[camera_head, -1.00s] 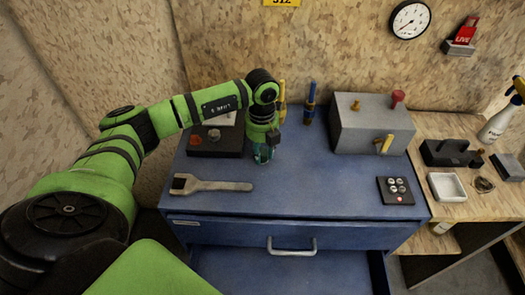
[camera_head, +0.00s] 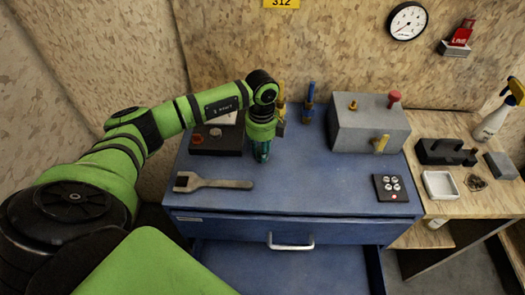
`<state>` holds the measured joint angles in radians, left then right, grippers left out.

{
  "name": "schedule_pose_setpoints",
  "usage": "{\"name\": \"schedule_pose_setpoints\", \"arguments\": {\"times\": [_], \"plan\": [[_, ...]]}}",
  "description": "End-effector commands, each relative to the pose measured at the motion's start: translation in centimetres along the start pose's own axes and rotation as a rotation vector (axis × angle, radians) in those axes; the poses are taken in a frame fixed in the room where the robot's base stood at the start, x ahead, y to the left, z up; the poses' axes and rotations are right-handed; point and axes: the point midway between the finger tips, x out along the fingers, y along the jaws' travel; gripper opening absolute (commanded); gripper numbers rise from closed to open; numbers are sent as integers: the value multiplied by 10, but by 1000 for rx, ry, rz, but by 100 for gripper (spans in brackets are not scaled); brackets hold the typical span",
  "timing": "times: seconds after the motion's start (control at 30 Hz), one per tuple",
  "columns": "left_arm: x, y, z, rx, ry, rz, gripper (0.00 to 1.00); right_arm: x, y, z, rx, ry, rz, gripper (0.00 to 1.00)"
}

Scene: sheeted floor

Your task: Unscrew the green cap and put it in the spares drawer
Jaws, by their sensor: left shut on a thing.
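My left gripper (camera_head: 262,156) points down just above the blue cabinet top (camera_head: 310,180), to the right of a black block (camera_head: 230,145). It is shut on a small green thing, apparently the green cap; the fingers hide most of it. My right gripper is not in view.
A wrench-like tool (camera_head: 215,182) lies at front left. A grey box (camera_head: 368,128) with knobs stands at back right, a button panel (camera_head: 391,188) in front of it. Blue (camera_head: 309,105) and yellow upright tools stand behind the gripper. The middle top is clear.

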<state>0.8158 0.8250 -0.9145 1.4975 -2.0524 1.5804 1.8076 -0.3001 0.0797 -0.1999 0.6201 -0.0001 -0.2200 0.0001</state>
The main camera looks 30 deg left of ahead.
Motion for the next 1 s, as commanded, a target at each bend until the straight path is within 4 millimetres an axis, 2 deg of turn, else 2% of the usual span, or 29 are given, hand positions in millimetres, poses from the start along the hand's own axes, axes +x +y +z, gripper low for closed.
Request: {"name": "schedule_pose_setpoints", "arguments": {"times": [1.0], "plan": [[-33, -1, 0, 0, -1, -3, 0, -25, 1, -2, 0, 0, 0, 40]]}}
